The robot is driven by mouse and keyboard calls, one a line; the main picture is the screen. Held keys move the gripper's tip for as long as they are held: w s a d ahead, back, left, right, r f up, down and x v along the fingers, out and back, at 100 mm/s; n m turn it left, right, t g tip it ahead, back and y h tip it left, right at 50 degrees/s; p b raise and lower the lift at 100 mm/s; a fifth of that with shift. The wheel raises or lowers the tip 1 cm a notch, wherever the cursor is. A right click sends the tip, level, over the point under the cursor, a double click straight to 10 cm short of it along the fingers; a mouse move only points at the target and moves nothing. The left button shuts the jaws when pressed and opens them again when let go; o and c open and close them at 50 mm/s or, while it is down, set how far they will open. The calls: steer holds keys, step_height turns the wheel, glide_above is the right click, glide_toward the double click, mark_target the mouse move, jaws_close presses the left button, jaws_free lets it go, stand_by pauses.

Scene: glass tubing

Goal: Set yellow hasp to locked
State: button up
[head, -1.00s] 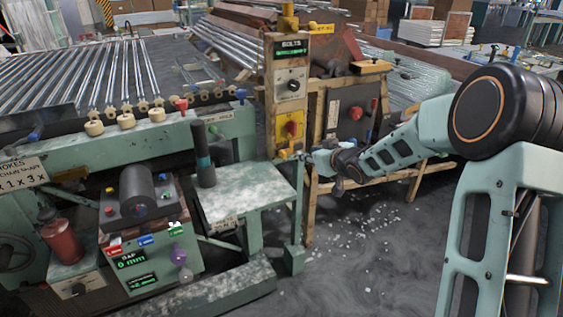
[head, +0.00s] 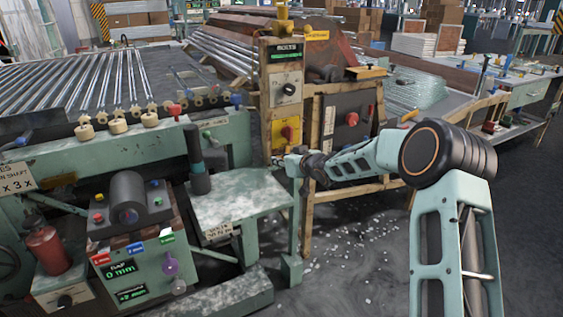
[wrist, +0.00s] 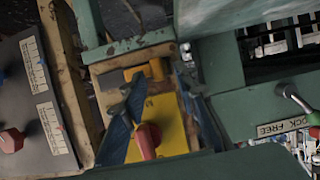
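The yellow hasp (wrist: 150,72) shows in the wrist view as a small yellow piece at the top end of a yellow plate (wrist: 172,128) with a red handle (wrist: 147,140). I cannot tell whether it is locked. In the head view the yellow plate (head: 289,127) is low on the wooden post, and a small yellow bit below it is partly hidden by my gripper (head: 282,160). In the wrist view my gripper (wrist: 158,90) has its blue fingers apart, one on each side of the hasp. I see no grip on it, and contact is unclear.
The post carries a "BOLTS" display (head: 287,51) and a dial (head: 289,89). A dark panel with a red knob (head: 352,119) stands to the right. A pale green table (head: 235,195) is below left. A sign reading "OCK FREE" (wrist: 283,127) is at right in the wrist view.

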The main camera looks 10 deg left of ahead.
steer(key=shift+w+a+f, duration=0.1)
steer(key=shift+w+a, duration=0.05)
steer(key=shift+c, duration=0.7)
jaws_close()
